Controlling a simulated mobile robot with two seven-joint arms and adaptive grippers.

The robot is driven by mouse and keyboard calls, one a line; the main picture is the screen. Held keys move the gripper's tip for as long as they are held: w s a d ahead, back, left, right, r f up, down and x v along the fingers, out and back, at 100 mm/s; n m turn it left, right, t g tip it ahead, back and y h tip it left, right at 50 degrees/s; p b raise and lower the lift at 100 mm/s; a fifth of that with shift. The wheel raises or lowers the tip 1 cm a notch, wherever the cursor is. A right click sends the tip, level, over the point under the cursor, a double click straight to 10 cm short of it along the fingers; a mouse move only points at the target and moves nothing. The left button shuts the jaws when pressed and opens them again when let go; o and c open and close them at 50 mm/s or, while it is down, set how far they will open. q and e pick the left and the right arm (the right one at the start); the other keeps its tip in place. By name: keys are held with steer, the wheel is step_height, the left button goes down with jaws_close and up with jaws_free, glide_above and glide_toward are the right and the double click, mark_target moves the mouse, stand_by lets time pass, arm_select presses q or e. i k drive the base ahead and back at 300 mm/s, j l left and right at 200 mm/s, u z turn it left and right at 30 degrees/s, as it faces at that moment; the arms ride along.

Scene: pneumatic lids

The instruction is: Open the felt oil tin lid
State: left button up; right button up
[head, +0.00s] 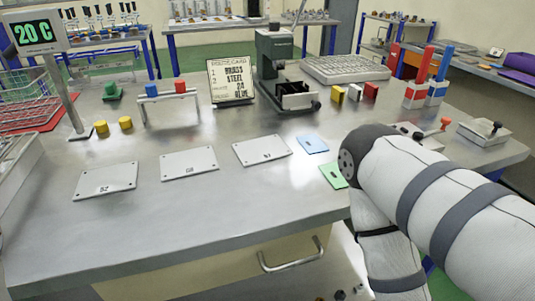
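I cannot make out a felt oil tin or its lid in the head view. Part of the bench (230,215) is hidden behind my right arm, which shows as thick white links with dark bands at the right. The end of that arm with its gripper is not visible. My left arm and gripper are out of view. A small grey box with a black lever (485,132) sits at the bench's right end; I cannot tell if it is a tin.
Flat plates (106,181) lie along the bench front, with blue (313,144) and green (332,175) cards beside them. A green machine (274,55), a job card (231,81), a grey tray (345,69) and red-and-blue posts (415,88) stand behind. A drawer handle (291,262) juts out in front.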

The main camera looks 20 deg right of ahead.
mark_target(486, 129)
steer(key=k+l+z, duration=0.15)
steer(key=z, duration=0.35)
steer(key=k+l+z, duration=0.1)
steer(key=l+z, duration=0.25)
steer(key=z, duration=0.15)
steer(key=l+z, duration=0.3)
steer(key=z, duration=0.2)
